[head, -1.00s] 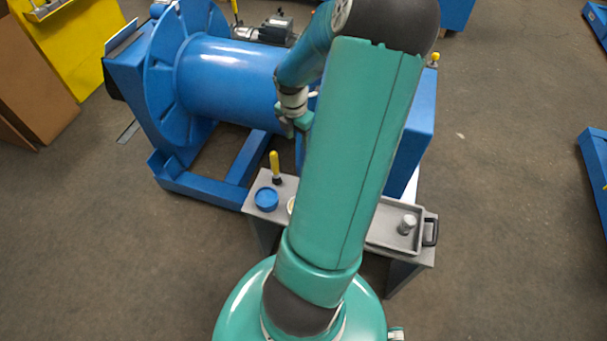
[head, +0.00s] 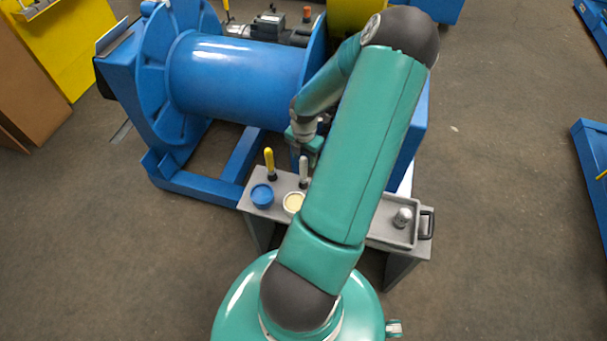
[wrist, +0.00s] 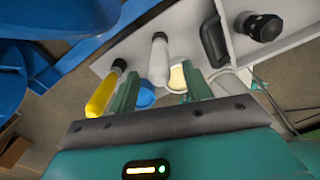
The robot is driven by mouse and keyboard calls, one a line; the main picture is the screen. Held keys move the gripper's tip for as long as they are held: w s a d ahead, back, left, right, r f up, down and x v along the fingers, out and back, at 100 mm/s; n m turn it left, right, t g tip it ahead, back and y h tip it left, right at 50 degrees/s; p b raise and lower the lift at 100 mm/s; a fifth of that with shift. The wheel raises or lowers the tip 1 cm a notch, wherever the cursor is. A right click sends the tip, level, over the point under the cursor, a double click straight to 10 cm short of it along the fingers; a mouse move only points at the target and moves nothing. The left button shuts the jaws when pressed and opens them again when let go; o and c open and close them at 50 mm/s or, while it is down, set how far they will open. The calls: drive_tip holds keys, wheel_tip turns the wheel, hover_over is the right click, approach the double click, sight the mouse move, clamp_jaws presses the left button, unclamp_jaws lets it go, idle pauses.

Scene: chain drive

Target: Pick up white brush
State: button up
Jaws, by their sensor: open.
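The white brush (head: 303,168) stands upright on the grey bench, with a pale handle and a dark lower end. It also shows in the wrist view (wrist: 159,60), where its handle appears between my two green fingers. My gripper (wrist: 160,76) is open and empty, with its fingers apart on either side of the brush in that picture. In the head view my gripper (head: 306,146) is just behind and above the brush, its fingers partly hidden by my arm. I cannot tell the exact gap to the handle.
A yellow brush (head: 269,163) stands left of the white one. A blue pot (head: 262,196) and a cream-filled pot (head: 293,202) sit in front. A grey tray (head: 375,236) holding a metal part (head: 402,217) is at right. A blue drum (head: 235,80) rises behind the bench.

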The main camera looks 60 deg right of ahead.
sight(303, 173)
wheel_tip(303, 173, down, 4)
drive_tip(key=shift+w+a+r, duration=0.1)
drive_tip(key=shift+c, duration=0.2)
drive_tip(key=c, duration=1)
drive_tip(key=shift+r, duration=0.1)
drive_tip(key=shift+c, duration=0.2)
